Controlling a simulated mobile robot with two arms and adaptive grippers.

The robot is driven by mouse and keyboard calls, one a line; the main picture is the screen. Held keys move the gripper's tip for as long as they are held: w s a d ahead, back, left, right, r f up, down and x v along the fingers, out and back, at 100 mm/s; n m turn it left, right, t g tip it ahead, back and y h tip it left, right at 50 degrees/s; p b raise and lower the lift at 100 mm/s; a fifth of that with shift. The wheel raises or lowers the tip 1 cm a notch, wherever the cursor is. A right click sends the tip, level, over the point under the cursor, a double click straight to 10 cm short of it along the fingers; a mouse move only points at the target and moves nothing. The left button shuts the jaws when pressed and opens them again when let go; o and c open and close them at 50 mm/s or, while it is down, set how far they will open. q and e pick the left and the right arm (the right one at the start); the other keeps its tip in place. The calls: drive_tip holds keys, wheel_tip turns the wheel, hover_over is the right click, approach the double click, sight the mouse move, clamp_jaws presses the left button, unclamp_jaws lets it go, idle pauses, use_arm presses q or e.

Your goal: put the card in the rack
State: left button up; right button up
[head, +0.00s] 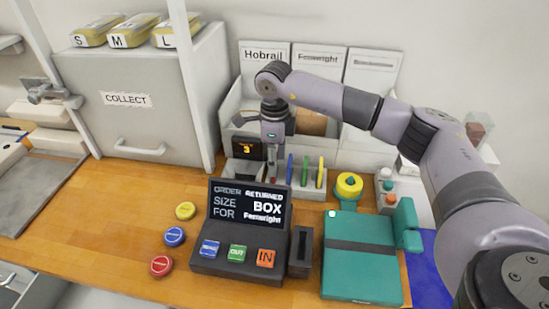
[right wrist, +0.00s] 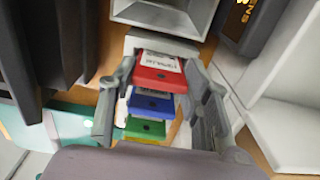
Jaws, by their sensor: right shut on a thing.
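My right gripper (head: 272,155) points down at the left end of the card rack (head: 312,190), behind the display console. It is shut on a red card, which shows between its fingertips in the right wrist view (right wrist: 158,72). The red card is in line with the other cards; I cannot tell whether its lower edge is seated in a slot. A blue card (head: 290,168), a green card (head: 304,170) and a yellow card (head: 320,170) stand upright in the rack to its right. The blue card (right wrist: 152,103) and green card (right wrist: 145,128) also show in the wrist view. My left gripper is not in view.
The console (head: 240,238) with its lit screen and buttons stands in front of the rack. A teal device (head: 362,275) and a yellow round object (head: 349,186) are to the right. Three round discs, one blue (head: 174,236), lie left of the console. A grey COLLECT cabinet (head: 150,125) stands behind left.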

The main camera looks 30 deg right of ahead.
idle(0.4)
drive_tip(key=o, duration=1)
drive_tip(key=shift+o, duration=0.2)
drive_tip(key=shift+r+p, duration=2.65)
drive_tip(key=shift+r, duration=1.85)
